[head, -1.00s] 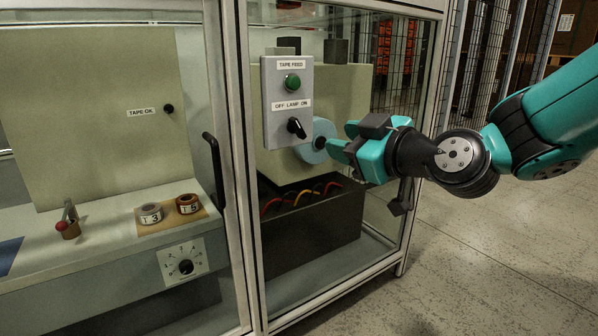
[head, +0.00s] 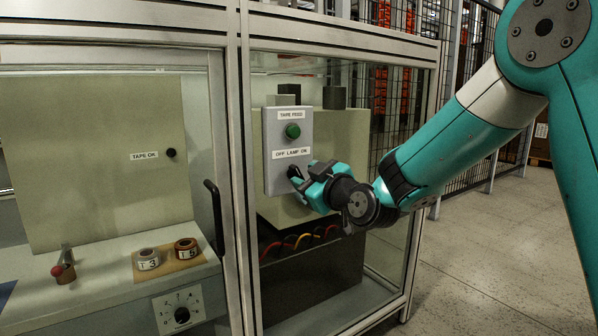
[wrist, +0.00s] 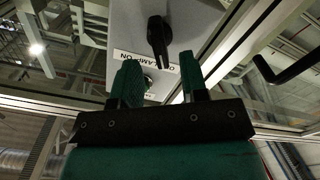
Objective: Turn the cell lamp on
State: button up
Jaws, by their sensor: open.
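The lamp switch (head: 294,172) is a black knob on the grey control box (head: 272,150), under the label "OFF LAMP ON" (head: 292,153). In the wrist view the picture is upside down, and the knob (wrist: 158,35) shows its handle slanting slightly toward the OFF side. My gripper (head: 308,178) is open at the box's lower right, close to the knob and partly covering it in the head view. In the wrist view the knob lies beyond the fingertips of my gripper (wrist: 158,72), in line with the gap. I cannot tell any contact.
A green tape-feed button (head: 293,131) sits above the knob. A cabinet frame post (head: 237,190) and a black door handle (head: 215,206) are at left. Glass panels and a dark base with cables stand below. Open floor (head: 480,270) lies at right.

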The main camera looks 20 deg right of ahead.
aim_at(301, 174)
jog(key=shift+x, duration=1.8)
jog(key=c, duration=0.6)
jog(key=shift+c, duration=0.2)
jog(key=shift+m, duration=0.4)
jog(key=m, duration=0.5)
jog(key=shift+d+m+p, duration=0.15)
jog(key=shift+m+p, duration=0.2)
jog(key=shift+m, duration=0.05)
jog(key=m+p, duration=0.1)
jog(key=m, duration=0.4)
jog(key=shift+d+p, duration=0.15)
jog(key=shift+p, duration=0.15)
jog(key=shift+m, duration=0.3)
